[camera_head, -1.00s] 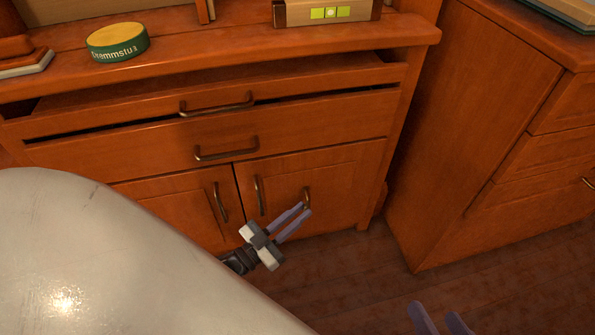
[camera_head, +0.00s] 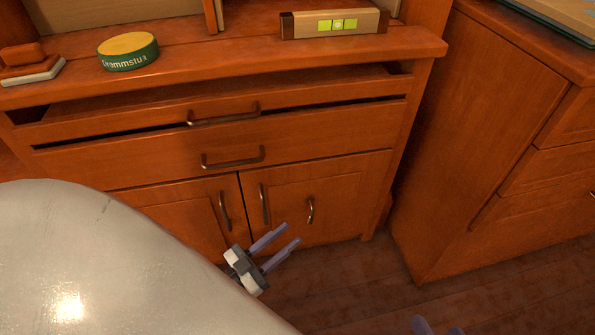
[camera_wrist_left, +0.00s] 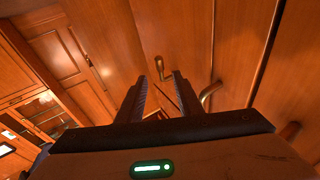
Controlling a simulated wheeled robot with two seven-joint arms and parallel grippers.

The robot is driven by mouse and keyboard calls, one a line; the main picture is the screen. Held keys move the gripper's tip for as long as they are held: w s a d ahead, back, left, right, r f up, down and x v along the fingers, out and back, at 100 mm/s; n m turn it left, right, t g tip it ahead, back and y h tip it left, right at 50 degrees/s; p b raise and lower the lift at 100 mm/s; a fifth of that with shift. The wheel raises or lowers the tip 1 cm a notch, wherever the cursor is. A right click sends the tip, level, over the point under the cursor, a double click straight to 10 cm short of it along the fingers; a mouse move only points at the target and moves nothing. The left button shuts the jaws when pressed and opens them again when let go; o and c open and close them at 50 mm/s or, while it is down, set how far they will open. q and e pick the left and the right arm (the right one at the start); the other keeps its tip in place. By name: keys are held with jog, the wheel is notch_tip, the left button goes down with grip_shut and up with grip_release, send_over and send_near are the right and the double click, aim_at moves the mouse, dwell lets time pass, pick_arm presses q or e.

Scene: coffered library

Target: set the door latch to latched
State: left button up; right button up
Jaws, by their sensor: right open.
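The door latch (camera_head: 310,209) appears to be the small metal lever on the right cabinet door (camera_head: 345,190). It stands roughly upright; I cannot tell its setting. In the left wrist view a small metal fitting, probably this latch (camera_wrist_left: 159,67), shows just beyond the fingertips. My left gripper (camera_head: 293,233) is below and slightly left of the latch, with fingers apart and nothing between them. It also shows in the left wrist view (camera_wrist_left: 160,78). My right gripper (camera_head: 438,324) is open at the bottom edge, mostly out of frame.
A bar handle (camera_head: 263,204) stands left of the latch, and another (camera_head: 224,211) is on the left door. Two drawers with handles (camera_head: 233,157) are above; the upper one (camera_head: 223,113) sticks out slightly. A second cabinet (camera_head: 460,130) stands right. The floor (camera_head: 355,280) is clear.

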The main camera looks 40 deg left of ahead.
pick_arm(q)
jog(key=v, duration=0.4)
